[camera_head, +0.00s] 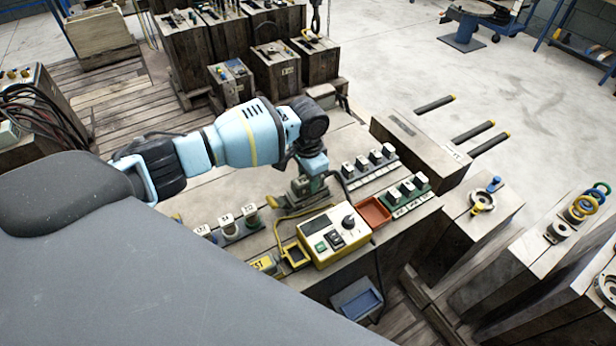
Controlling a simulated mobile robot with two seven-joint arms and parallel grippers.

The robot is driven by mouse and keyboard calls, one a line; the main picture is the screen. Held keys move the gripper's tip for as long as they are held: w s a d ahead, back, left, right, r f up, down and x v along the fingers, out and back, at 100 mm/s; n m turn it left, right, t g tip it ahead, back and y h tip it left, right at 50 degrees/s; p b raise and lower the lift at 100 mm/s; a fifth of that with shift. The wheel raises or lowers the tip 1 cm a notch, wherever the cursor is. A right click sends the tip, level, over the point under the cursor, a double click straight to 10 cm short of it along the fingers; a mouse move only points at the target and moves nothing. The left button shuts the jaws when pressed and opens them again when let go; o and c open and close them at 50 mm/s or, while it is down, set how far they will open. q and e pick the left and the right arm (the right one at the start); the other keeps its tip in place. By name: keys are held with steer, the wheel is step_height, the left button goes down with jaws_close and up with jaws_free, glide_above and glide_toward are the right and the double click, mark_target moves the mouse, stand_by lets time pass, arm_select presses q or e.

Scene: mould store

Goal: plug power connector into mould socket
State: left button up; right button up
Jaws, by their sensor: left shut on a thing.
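My left arm comes in from the left over the bench block (226,188). Its gripper (311,180) points down and is shut on a small dark connector (303,188), which is partly hidden by the fingers. The connector is just above or at the bench top behind the yellow tester box; I cannot tell if it touches anything. Which socket is the mould socket is not clear; one row of labelled sockets (231,231) stands left of the gripper. My right gripper is not in view.
The yellow tester box (320,247) with a black knob stands close in front of the gripper. A blue bin (358,299) is below the front edge.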

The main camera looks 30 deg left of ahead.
arm_select(q)
steer(key=shift+f, duration=0.35)
stand_by(0.3)
steer(key=o, duration=1.7)
steer(key=shift+c, duration=0.2)
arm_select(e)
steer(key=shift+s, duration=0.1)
arm_select(q)
steer(key=shift+r, duration=0.1)
steer(key=shift+r+p, duration=1.8)
steer(key=shift+r, duration=1.9)
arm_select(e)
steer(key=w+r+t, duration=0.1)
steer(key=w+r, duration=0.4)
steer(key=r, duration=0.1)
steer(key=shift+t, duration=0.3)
arm_select(q)
steer(key=shift+f, duration=0.1)
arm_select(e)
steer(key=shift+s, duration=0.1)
